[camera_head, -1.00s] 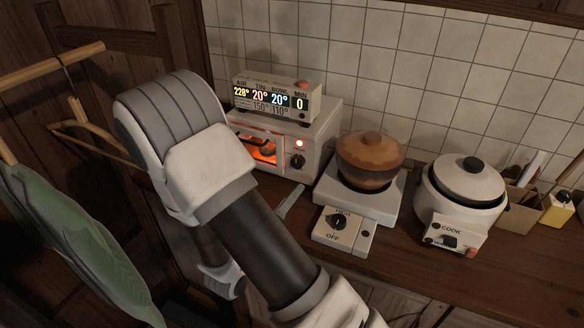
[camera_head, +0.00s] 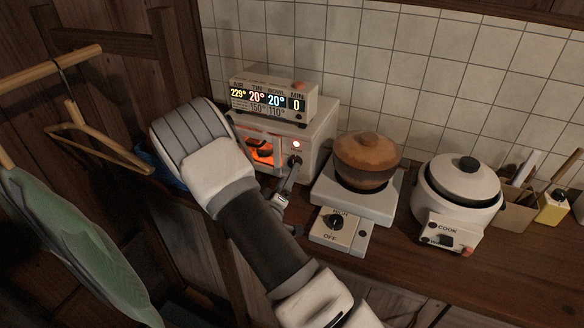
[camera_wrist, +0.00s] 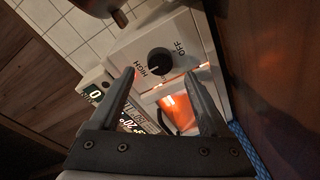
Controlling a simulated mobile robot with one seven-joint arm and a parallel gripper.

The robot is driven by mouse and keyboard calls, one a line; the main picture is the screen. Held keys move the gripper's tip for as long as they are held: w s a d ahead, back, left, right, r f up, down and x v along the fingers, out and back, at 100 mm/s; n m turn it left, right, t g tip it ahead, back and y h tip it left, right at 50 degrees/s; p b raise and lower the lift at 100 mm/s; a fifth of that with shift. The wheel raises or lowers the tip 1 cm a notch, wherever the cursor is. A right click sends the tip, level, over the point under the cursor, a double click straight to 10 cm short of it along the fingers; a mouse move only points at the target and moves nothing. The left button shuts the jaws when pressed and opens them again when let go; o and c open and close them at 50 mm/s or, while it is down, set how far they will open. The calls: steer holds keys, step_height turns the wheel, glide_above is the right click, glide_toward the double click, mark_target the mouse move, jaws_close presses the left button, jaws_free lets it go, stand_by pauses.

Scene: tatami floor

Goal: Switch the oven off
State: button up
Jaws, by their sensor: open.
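The small white oven (camera_head: 318,140) stands against the tiled wall, its window glowing orange and a red lamp lit on its front. Its black round knob (camera_wrist: 160,61) lies between the words HIGH and OFF in the wrist view; which way it points is hard to tell. The knob also shows in the head view (camera_head: 295,161). My gripper (camera_wrist: 160,74) is open, its two dark fingers pointing at the oven front, one to each side of the knob's line. In the head view my gripper (camera_head: 289,180) is just in front of and below the knob; contact cannot be told.
A display box (camera_head: 272,98) on the oven reads 229°, 20°, 20° and 0. Right of the oven are a hotplate (camera_head: 385,205) with a brown lidded pot (camera_head: 368,157), then a white cooker (camera_head: 457,190). A green garment (camera_head: 75,240) hangs at the left.

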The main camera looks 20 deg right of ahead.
steer(key=shift+x, duration=2.3)
steer(key=shift+c, duration=0.2)
jaws_close()
